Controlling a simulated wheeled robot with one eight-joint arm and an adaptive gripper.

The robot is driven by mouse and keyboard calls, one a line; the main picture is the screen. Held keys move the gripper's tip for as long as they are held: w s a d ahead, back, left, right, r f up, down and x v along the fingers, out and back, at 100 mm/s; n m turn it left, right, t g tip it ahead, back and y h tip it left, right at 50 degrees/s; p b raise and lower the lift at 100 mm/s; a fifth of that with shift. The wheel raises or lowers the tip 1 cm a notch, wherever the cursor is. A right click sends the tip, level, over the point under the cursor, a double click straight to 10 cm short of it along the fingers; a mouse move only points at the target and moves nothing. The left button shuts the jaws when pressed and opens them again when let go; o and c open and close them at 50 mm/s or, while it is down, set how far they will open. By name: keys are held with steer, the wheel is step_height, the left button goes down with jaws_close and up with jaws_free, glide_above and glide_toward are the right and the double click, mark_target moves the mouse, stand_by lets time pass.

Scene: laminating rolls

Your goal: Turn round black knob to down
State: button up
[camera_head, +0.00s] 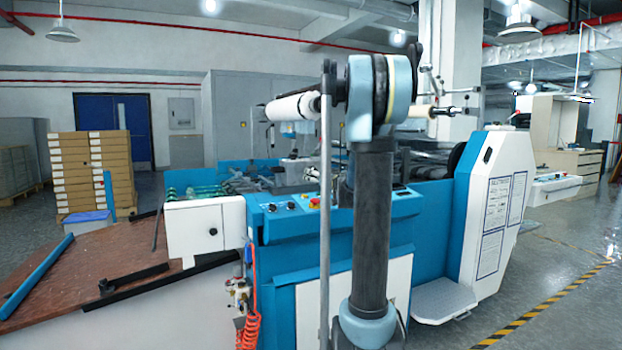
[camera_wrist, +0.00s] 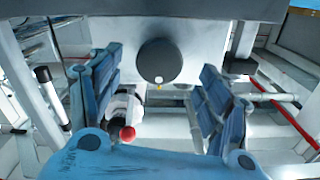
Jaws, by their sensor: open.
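The round black knob (camera_wrist: 158,61) is in the upper middle of the wrist view, on a pale grey panel face. It has a small light dot at its lower edge and a small yellow mark just below it. My gripper (camera_wrist: 160,70) is open, with one blue-grey padded finger left of the knob and one right of it. Visible gaps separate both fingers from the knob in the picture; the depth between them is hard to judge. In the head view my gripper cannot be made out, and I cannot tell which dark knob there matches.
A red-tipped white part (camera_wrist: 127,132) shows below the knob near the left finger. The blue machine panel (camera_head: 335,215) carries several small controls. Open floor lies at the right.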

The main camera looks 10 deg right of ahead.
steer(key=shift+x, duration=2.7)
